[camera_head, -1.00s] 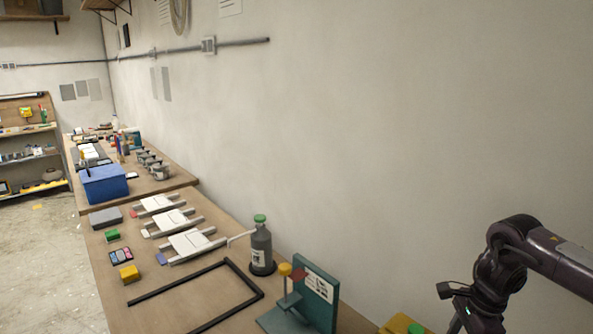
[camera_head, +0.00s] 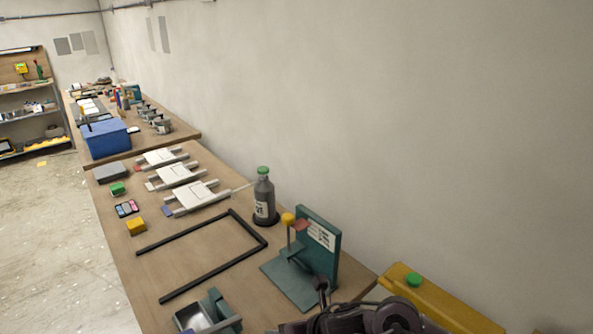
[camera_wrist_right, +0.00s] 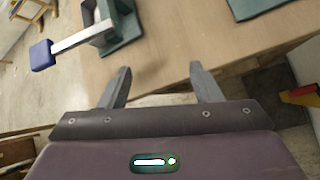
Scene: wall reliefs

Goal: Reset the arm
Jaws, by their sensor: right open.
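My right arm (camera_head: 385,316) shows at the bottom right of the head view, dark and folded low near the table's front part. Its fingers are hidden there. In the right wrist view my right gripper (camera_wrist_right: 158,84) is open, with its two grey fingers apart and nothing between them. The fingertips are over the near edge of the wooden table (camera_wrist_right: 165,55). My left gripper is not in the head view.
A teal device with a blue-ended lever (camera_wrist_right: 42,55) is near the gripper.

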